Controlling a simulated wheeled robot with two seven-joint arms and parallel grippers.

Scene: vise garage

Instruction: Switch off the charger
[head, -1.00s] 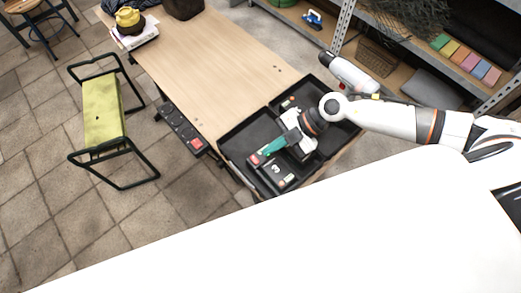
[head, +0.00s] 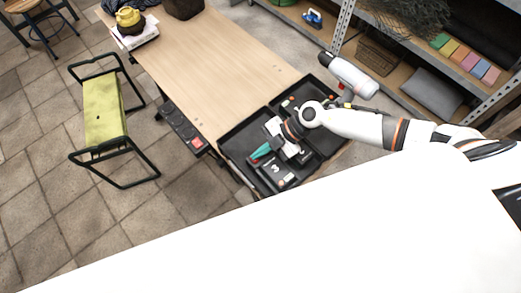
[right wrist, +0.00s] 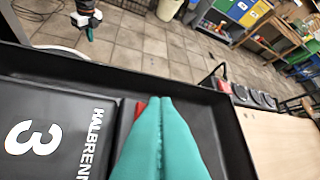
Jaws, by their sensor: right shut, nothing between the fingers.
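My right gripper (head: 258,155) is shut and empty, its teal fingers low over the open black case (head: 238,140) at the table's near end. In the right wrist view, its fingertips (right wrist: 160,102) are together beside a small red part (right wrist: 139,108). That part sits at the edge of a black box marked 3 (right wrist: 60,130), possibly the charger. The box also shows in the head view (head: 283,175). The fingers hide part of the red piece, so I cannot tell whether they touch it. My left gripper (right wrist: 89,32) shows small above the floor; its opening is unclear.
The case's raised walls surround the gripper. A black strip with a red part (head: 197,142) runs along the table's left side. The wooden table (head: 210,70) is mostly clear. A yellow-green stool (head: 102,110) stands left; shelves (head: 490,90) stand right.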

